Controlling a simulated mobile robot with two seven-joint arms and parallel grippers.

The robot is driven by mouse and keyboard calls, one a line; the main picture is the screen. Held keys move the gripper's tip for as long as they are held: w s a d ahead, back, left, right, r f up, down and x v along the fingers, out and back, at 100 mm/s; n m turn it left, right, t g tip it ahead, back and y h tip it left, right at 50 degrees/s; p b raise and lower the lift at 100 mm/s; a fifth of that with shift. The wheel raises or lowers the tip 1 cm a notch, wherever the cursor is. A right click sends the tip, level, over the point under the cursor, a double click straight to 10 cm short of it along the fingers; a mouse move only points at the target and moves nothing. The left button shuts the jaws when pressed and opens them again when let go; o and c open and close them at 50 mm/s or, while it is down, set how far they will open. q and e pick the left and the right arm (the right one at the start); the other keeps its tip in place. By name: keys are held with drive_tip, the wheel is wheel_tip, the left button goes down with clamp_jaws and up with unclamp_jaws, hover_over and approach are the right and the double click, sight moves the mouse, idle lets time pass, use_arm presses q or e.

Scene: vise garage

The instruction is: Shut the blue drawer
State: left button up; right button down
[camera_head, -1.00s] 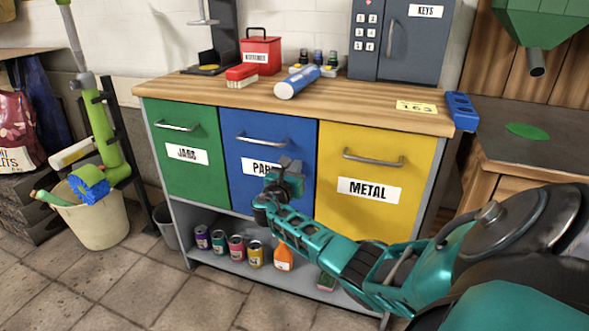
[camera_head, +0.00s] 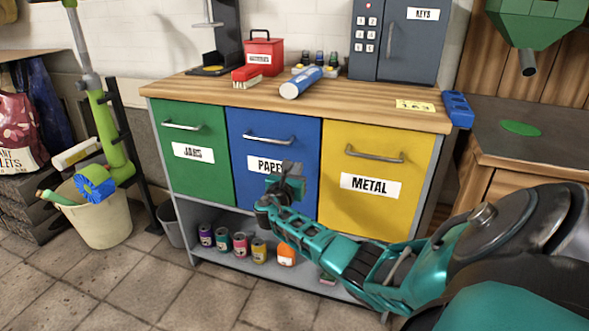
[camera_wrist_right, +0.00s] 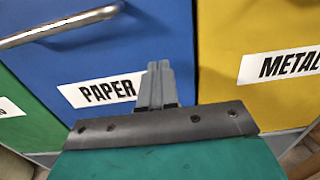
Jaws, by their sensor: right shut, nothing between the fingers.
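The blue drawer (camera_head: 275,196) has a PAPER label and a metal bar handle (camera_head: 268,140). It is the middle front in the cabinet, between the green and yellow drawers. Its front looks about level with theirs, with no clear gap. My right gripper (camera_head: 291,167) is shut and empty in front of the blue front, over the right end of the label. In the right wrist view its closed fingertips (camera_wrist_right: 159,66) point at the blue face, right of the label and below the handle. I cannot tell whether they touch it. My left gripper is out of view.
The green drawer (camera_head: 191,178) is on the left, the yellow drawer (camera_head: 375,215) on the right. Several cans (camera_head: 240,245) stand on the open shelf below. The wooden worktop (camera_head: 370,104) holds a red box, a brush and a blue cylinder. A bucket (camera_head: 104,222) stands left.

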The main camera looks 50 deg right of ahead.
use_arm(q)
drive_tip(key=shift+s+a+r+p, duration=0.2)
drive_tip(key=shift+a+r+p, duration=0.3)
drive_tip(key=shift+p, duration=0.45)
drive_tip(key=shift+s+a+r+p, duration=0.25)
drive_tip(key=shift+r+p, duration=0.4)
drive_tip(key=shift+p, duration=0.25)
use_arm(e)
drive_tip(key=v, duration=1)
drive_tip(key=shift+s+a, duration=0.15)
drive_tip(key=shift+a, duration=0.1)
drive_tip(key=shift+f, duration=0.2)
